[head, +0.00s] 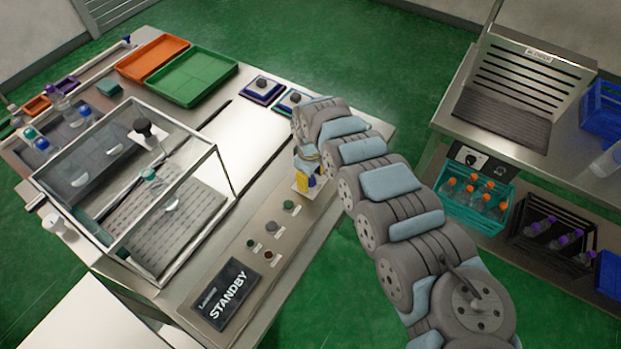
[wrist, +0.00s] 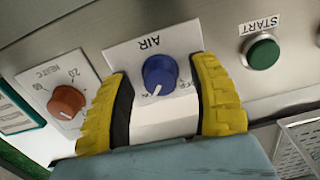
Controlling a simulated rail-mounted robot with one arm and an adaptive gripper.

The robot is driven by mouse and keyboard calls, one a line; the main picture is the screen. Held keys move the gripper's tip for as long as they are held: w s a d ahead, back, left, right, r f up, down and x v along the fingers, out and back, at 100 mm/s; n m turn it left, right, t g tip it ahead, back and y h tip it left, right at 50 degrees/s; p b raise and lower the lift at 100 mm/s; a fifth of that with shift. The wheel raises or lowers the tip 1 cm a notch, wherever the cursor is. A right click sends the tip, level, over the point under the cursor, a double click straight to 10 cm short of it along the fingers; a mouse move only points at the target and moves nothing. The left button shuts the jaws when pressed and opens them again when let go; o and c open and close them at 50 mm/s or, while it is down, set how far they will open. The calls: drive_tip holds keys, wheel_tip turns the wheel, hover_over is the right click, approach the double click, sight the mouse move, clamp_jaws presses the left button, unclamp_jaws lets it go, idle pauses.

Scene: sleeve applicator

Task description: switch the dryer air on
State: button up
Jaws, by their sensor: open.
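The blue air knob (wrist: 160,75) sits on a white plate marked AIR, upside down in the wrist view. Its white pointer line is at the knob's lower edge, towards the gripper; the small marks beside it are partly hidden and unreadable. My gripper (wrist: 162,72) is open, with one yellow fingertip on each side of the knob and a visible gap on both sides. In the head view my gripper (head: 304,178) is at the far right end of the control panel, largely hidden by my arm.
An orange-red heat knob (wrist: 67,101) is close to the left finger, and a green START button (wrist: 262,53) is to the right. The panel display (head: 225,297) reads STANDBY. A glass enclosure (head: 135,190) stands left of the panel.

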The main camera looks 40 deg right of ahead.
clamp_jaws()
drive_tip(key=shift+r+p, duration=0.15)
drive_tip(key=shift+p, duration=0.85)
drive_tip(key=shift+m, duration=0.4)
unclamp_jaws()
